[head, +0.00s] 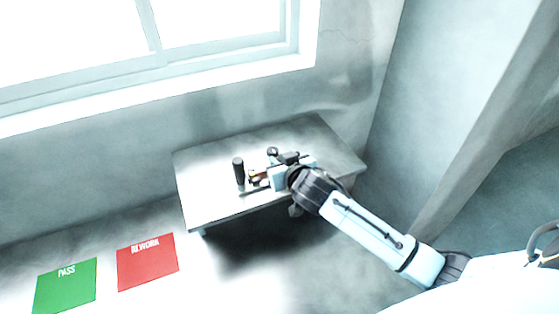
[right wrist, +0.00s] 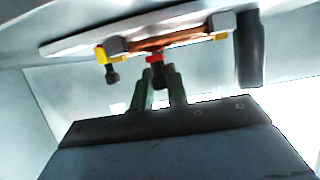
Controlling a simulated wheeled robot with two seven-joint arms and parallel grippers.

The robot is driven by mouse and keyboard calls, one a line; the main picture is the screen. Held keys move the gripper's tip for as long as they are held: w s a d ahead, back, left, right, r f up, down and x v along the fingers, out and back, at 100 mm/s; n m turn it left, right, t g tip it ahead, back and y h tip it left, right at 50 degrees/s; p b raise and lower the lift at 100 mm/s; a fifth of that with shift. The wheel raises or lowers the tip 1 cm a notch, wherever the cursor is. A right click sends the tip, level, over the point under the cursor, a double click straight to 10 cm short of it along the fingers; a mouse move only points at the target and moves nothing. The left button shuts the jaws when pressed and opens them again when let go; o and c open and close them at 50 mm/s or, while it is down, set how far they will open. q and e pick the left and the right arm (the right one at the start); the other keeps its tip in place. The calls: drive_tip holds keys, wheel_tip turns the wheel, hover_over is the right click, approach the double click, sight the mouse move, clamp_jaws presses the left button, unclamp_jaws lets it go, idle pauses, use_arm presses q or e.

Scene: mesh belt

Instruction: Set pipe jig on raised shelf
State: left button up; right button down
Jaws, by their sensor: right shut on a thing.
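The pipe jig (head: 255,177) is over the raised shelf (head: 205,203), near the shelf's middle. In the right wrist view the jig shows a pale plate, a copper pipe (right wrist: 165,42) between grey blocks, yellow and red parts, and a thick black handle (right wrist: 250,48). In the head view the handle (head: 239,171) points up. My right gripper (head: 270,178) is shut on the jig, its two fingers (right wrist: 161,84) around a dark part below the red piece. I cannot tell whether the jig touches the shelf. My left gripper is out of view.
A green PASS mat (head: 66,288) and a red REWORK mat (head: 148,264) lie at the lower left. A wall with a window (head: 150,50) stands behind the shelf, and a wall corner is at its right. The shelf top is otherwise clear.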

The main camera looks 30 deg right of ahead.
drive_tip(key=c, duration=1.8)
unclamp_jaws()
drive_tip(key=shift+f, duration=0.1)
drive_tip(key=o, duration=0.4)
drive_tip(key=shift+s+r, duration=0.1)
drive_tip(key=shift+r, duration=0.15)
drive_tip(key=b+v, duration=0.1)
drive_tip(key=v, duration=1.1)
drive_tip(key=shift+f, duration=0.1)
